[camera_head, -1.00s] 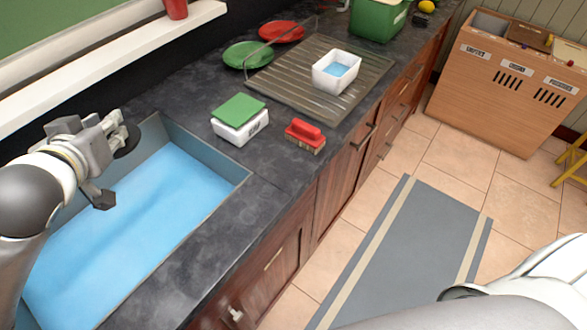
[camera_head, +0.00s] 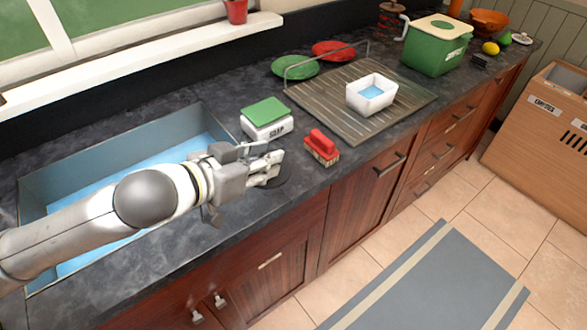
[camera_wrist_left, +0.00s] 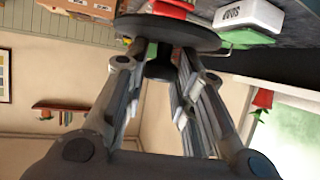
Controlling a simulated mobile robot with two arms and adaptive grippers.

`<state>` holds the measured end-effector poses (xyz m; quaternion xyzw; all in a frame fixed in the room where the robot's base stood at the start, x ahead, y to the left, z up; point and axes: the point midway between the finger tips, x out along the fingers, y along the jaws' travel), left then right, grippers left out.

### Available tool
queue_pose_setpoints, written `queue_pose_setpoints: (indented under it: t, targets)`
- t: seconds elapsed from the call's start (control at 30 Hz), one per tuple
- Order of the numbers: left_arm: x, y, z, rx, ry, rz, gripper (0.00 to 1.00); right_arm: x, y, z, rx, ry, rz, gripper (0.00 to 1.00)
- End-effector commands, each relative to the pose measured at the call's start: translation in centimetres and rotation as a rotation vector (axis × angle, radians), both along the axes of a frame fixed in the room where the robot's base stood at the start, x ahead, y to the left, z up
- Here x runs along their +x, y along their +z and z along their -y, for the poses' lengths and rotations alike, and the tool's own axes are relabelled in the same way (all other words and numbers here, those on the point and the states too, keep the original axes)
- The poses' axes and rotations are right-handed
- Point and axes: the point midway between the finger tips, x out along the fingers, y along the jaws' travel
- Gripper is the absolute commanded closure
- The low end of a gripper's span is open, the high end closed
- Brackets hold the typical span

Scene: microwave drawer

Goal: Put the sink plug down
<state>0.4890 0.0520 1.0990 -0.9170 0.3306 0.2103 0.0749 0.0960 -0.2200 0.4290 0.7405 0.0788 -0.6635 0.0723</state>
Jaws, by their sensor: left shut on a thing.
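The sink plug is a dark round disc, held in my left gripper (camera_head: 268,166). In the head view the plug (camera_head: 279,177) shows only in part behind the fingers, near the counter's front part, right of the sink. In the left wrist view the plug (camera_wrist_left: 175,32) is a wide black disc with a knob between the fingertips (camera_wrist_left: 160,72). I cannot tell whether it touches the counter (camera_head: 262,211). The sink (camera_head: 60,190) holds blue water, and my left arm crosses over it. My right gripper is out of view.
A white soap box with a green sponge (camera_head: 265,112) and a red brush (camera_head: 322,146) stand close to the gripper. Beyond are a draining board (camera_head: 330,110) with a white tub (camera_head: 371,94), plates and a green bin (camera_head: 436,46). Counter in front of the sink is bare.

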Motion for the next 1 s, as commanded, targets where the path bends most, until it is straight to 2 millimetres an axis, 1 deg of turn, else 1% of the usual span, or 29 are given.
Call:
queue_pose_setpoints:
  t: [0.07, 0.17, 0.37, 0.63, 0.7, 0.8, 0.9, 1.0]
  targets:
    - [0.0, -0.3, 0.2, 0.000, -0.015, 0.000, 0.97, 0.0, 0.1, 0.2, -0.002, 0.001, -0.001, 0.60]
    - [0.7, -0.7, 0.6, -0.001, -0.022, 0.000, 0.97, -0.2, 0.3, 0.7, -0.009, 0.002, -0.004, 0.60]
    - [4.1, -2.2, 1.7, 0.001, -0.021, 0.000, 0.97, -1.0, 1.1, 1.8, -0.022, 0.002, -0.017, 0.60]
    - [8.5, -4.3, 3.0, 0.000, -0.021, 0.001, 0.97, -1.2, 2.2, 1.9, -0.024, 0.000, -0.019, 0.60]
    - [9.4, -5.6, 3.3, 0.000, -0.021, -0.002, 0.97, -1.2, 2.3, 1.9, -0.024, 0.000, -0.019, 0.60]
    - [10.6, -7.1, 3.6, 0.000, -0.021, -0.001, 0.97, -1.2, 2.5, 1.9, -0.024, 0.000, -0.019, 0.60]
    - [11.5, -8.4, 3.9, 0.001, -0.021, 0.000, 0.97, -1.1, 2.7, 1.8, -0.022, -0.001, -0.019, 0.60]
    - [12.2, -9.2, 4.2, 0.000, -0.023, 0.002, 0.97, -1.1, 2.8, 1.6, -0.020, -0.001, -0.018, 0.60]
